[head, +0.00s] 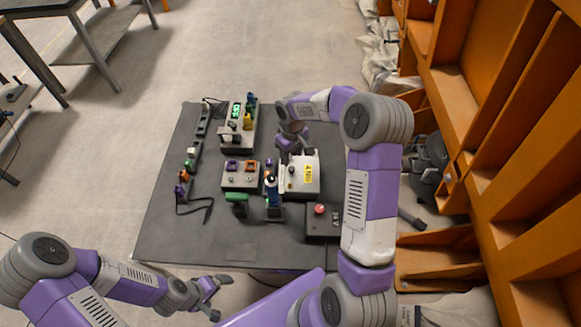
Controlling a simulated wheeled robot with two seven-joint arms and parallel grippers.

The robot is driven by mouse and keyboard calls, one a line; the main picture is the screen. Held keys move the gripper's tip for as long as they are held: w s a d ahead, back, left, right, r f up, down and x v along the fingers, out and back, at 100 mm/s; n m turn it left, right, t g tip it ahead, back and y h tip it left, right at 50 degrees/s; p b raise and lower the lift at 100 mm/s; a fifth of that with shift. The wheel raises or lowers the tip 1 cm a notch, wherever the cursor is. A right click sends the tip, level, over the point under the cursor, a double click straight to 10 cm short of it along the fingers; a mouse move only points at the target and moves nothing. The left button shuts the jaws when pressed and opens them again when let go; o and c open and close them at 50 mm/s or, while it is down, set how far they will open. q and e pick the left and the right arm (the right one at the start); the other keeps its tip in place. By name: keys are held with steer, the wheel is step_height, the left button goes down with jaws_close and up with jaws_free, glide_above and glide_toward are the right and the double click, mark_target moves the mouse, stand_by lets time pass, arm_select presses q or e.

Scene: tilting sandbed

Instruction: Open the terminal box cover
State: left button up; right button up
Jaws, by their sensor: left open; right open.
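A pale box with a yellow label, which looks like the terminal box (301,187), sits on the right part of the dark table. Its light top looks like the cover; a pale strip stands along its left side, and I cannot tell whether the cover is shut or partly raised. My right gripper (294,150) is open at the box's far edge, pointing down. The arm hides part of it, and I cannot tell whether it touches the cover. My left gripper (214,292) is open and empty, off the table's near edge and away from the box.
The dark table (165,235) also holds a panel with a green display (237,109), a grey block with purple and orange parts (241,177), a blue upright tool (272,194) and a red-button box (320,210). A power strip lies left. Orange shelving (480,110) stands right.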

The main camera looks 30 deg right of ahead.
mark_target(292, 168)
step_height(292, 168, down, 7)
steer(key=shift+r+b, duration=0.1)
steer(key=shift+b, duration=0.35)
jaws_close()
